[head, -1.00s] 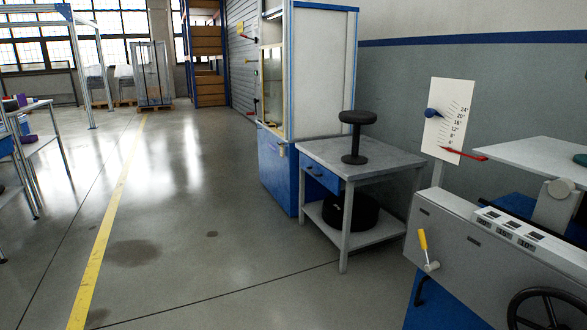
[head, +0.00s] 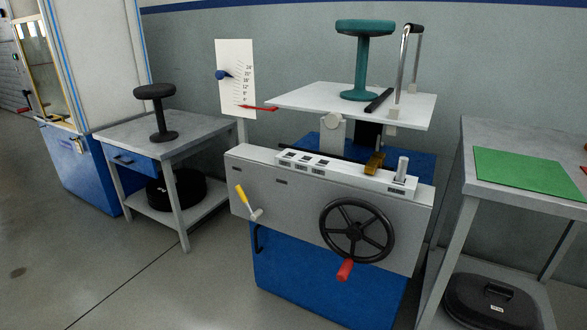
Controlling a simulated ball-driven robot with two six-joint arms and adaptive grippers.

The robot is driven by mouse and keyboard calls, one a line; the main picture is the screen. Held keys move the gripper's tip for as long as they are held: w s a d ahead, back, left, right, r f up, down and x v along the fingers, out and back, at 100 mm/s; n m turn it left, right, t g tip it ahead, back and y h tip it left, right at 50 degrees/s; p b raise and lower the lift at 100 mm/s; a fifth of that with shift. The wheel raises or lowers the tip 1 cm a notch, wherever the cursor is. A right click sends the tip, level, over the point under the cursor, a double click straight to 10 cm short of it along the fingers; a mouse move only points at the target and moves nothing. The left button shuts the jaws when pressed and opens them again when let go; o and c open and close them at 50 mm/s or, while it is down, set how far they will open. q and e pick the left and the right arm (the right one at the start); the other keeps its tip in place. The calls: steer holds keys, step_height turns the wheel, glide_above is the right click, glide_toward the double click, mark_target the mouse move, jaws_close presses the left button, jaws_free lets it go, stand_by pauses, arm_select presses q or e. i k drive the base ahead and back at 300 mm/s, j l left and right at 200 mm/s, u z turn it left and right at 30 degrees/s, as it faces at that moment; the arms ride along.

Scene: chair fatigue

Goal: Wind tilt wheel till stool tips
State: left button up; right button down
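The tilt wheel (head: 357,231) is a black spoked handwheel with a red handle (head: 345,270) at its lower edge, on the grey front panel of the test rig. A teal stool (head: 362,60) stands upright on the white platform (head: 330,103), which looks close to level. A white angle scale (head: 236,80) stands left of the platform; a red pointer (head: 258,108) is at its low end and a blue marker (head: 223,74) is higher up. Neither of my grippers is in view.
A yellow-handled lever (head: 243,197) sits left on the panel. A grey table with a black stool (head: 158,108) stands left. A bench with a green mat (head: 530,173) stands right, with a black case (head: 493,303) below. The floor in front at left is clear.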

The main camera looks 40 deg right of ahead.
mark_target(355, 232)
steer(key=z, duration=1.55)
